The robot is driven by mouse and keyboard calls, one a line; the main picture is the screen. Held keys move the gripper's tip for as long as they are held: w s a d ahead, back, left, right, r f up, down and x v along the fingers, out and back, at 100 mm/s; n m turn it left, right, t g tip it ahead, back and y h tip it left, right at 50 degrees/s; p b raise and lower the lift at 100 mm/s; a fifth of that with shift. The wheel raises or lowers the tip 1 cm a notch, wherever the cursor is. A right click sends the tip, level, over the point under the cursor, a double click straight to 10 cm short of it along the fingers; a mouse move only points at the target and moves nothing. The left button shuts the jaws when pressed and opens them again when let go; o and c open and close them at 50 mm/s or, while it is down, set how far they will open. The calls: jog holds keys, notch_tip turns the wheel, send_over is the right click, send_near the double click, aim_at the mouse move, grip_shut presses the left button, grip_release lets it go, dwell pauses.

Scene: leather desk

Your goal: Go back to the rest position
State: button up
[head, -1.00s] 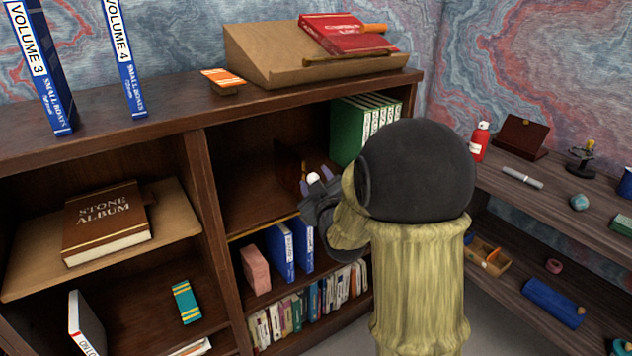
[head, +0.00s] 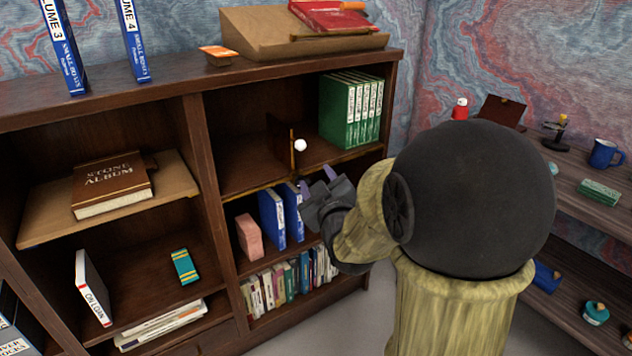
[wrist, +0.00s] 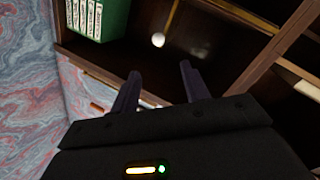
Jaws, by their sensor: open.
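My gripper (head: 318,186) is in front of the bookcase, just below the shelf that holds the green books. Its two dark purple fingers are apart with nothing between them. In the wrist view my gripper (wrist: 157,85) also shows open and empty, pointing toward the shelf. A small white ball-shaped knob (head: 300,145) stands beyond the fingers, beside a thin upright brass-edged dark panel (head: 281,143) on the shelf. The knob shows in the wrist view (wrist: 158,40) too, clear of the fingers.
Green volumes (head: 350,110) stand right on that shelf. Blue books (head: 272,218) and a pink block (head: 249,235) stand below. The stone album (head: 112,184) lies on a left board. A side shelf (head: 570,205) with small items is at right. Open floor shows below my arm.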

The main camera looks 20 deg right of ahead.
jog(key=shift+d, duration=0.2)
jog(key=shift+f, duration=0.1)
jog(key=s+a+f+m+g, duration=0.25)
jog(key=s+f+g, duration=0.4)
jog(key=f, duration=0.45)
jog(key=s+a+f+m+g+p, duration=0.1)
jog(key=s+f+m+g, duration=0.2)
jog(key=s, duration=0.4)
jog(key=s+a+f+m+g, duration=0.1)
jog(key=s+f+g, duration=0.3)
jog(key=s+g, duration=0.25)
notch_tip(320, 180, up, 38)
jog(key=p, duration=3.8)
jog(key=shift+r+t+y, duration=0.2)
jog(key=shift+t+y, duration=0.1)
jog(key=shift+w, duration=0.15)
